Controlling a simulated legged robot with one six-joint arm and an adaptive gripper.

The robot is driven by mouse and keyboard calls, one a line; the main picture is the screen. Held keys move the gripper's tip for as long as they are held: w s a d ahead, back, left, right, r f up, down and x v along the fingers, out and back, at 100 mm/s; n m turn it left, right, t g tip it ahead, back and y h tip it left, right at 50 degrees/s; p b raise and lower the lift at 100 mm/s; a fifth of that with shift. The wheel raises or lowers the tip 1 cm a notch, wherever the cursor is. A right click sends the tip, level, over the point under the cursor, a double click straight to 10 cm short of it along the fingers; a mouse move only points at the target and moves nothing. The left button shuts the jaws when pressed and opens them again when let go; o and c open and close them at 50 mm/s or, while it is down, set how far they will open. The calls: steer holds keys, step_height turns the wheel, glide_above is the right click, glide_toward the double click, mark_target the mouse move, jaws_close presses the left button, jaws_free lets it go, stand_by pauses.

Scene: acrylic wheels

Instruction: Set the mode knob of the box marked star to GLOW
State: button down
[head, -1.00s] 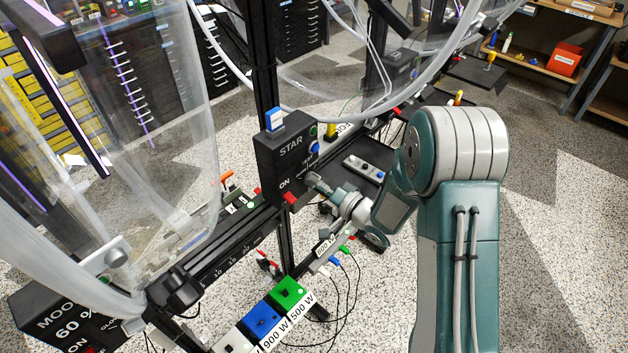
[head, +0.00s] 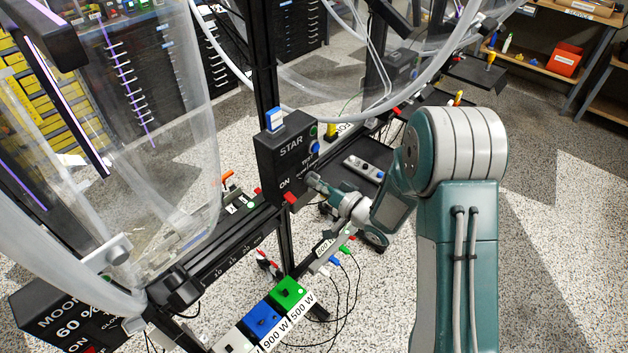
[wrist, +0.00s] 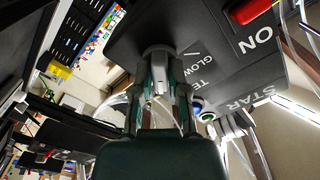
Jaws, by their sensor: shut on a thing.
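The black box marked STAR (head: 284,158) is fixed to the dark upright post, with STAR and ON on its front. In the wrist view the box (wrist: 215,58) appears upside down, with GLOW and part of another mode word beside the knob. My gripper (head: 313,181) is at the box's lower right front. In the wrist view my gripper (wrist: 161,85) has its two fingers on either side of the grey mode knob (wrist: 159,57), shut on it. The fingers cover part of the knob, and I cannot tell exactly where its pointer stands.
A red switch (head: 290,198) sits beside ON, close to my gripper. Green and blue round parts (head: 314,146) are on the box's right. A box marked MOON (head: 62,318) stands lower left. Clear curved acrylic (head: 160,130) fills the left; blue and green boxes (head: 262,319) sit below.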

steer(key=shift+f+n, duration=0.15)
steer(key=shift+n, duration=0.15)
steer(key=n, duration=0.4)
steer(key=shift+n, duration=0.3)
steer(key=n, duration=0.4)
steer(key=shift+n, duration=0.3)
